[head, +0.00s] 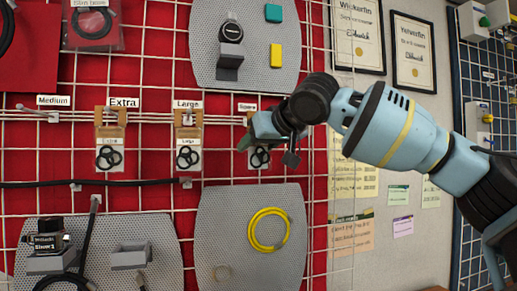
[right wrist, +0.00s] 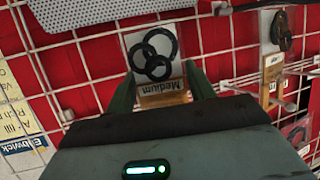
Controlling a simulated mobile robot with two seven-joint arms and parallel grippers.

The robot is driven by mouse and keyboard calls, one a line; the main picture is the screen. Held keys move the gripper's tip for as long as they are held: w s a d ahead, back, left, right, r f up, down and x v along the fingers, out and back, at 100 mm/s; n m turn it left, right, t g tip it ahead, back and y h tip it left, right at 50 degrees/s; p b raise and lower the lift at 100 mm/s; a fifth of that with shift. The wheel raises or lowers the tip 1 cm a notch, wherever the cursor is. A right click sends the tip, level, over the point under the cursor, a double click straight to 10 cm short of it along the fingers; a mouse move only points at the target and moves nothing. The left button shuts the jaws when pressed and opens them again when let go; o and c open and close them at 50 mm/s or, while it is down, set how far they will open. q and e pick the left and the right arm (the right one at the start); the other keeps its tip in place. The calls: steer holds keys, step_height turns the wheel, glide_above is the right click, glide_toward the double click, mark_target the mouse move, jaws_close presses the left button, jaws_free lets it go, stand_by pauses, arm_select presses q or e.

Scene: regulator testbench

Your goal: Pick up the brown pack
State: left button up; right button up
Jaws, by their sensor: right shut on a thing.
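The brown-topped pack (head: 259,158) at the right end of the row is a clear bag of black rings. In the right wrist view the pack (right wrist: 155,55) appears upside down, with its brown card reading "Medium". My right gripper (head: 250,137) is shut on its brown card, one green finger on either side; its fingertips also show in the right wrist view (right wrist: 160,85). In the head view the gripper hides the top of the pack. The pack is still against the red grid wall; whether it is on its hook is hidden. My left gripper is out of view.
Similar brown-topped packs hang to the left under "Extra" (head: 109,155) and "Large" (head: 188,155) labels. A grey perforated panel with a yellow cable loop (head: 268,229) is below. A hook rod (head: 38,112) juts out under the "Medium" label at far left.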

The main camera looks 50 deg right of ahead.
steer(key=shift+r, duration=0.1)
steer(key=shift+r, duration=0.5)
steer(key=shift+s+a+r, duration=0.1)
steer(key=shift+r, duration=0.15)
steer(key=s+a+b, duration=0.1)
steer(key=s+a, duration=0.3)
steer(key=s, duration=0.3)
steer(key=s+a, duration=0.4)
steer(key=s, duration=0.4)
steer(key=shift+s+a+b, duration=0.25)
steer(key=shift+s+b, duration=0.05)
steer(key=shift+b, duration=0.1)
steer(key=shift+f, duration=0.15)
